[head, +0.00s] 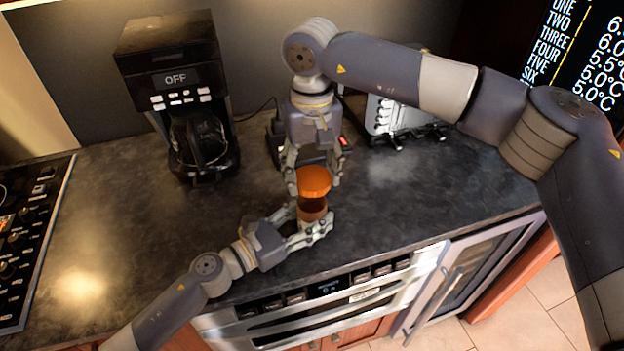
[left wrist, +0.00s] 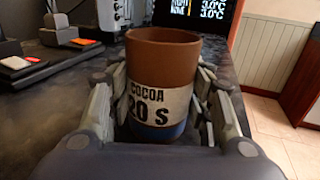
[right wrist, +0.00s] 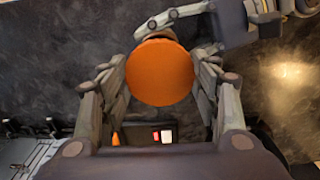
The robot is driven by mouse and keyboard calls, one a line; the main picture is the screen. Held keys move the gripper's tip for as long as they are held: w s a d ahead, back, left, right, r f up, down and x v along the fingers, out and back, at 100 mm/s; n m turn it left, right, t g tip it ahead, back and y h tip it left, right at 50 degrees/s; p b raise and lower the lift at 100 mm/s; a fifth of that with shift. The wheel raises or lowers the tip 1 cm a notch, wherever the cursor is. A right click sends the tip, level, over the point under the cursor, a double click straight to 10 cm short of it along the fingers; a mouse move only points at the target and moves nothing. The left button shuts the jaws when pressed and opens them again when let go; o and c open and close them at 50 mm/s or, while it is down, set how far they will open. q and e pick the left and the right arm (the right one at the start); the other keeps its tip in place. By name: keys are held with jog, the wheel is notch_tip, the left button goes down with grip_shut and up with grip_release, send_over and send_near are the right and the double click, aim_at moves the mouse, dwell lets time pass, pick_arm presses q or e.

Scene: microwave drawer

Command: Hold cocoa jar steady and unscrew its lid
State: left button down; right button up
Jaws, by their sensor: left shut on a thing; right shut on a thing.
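The cocoa jar (head: 313,211) stands upright near the counter's front edge, brown with a white label reading "COCOA 20 S" in the left wrist view (left wrist: 160,103). My left gripper (head: 312,230) is shut around its sides. The jar's top rim shows without a lid in the left wrist view. The orange lid (head: 314,181) is between the fingers of my right gripper (head: 315,177), which is shut on it from above. The lid appears raised over the jar; the exact gap is hard to judge. The lid fills the middle of the right wrist view (right wrist: 160,73) and hides most of the jar.
A black coffee maker (head: 185,100) reading "OFF" stands at the back left. A toaster (head: 385,115) stands behind my right arm. A cooktop (head: 25,240) is at the far left. The oven front (head: 330,310) lies below the counter edge. The counter (head: 420,190) is clear on the right.

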pick_arm(q)
jog(key=c, duration=0.7)
grip_release()
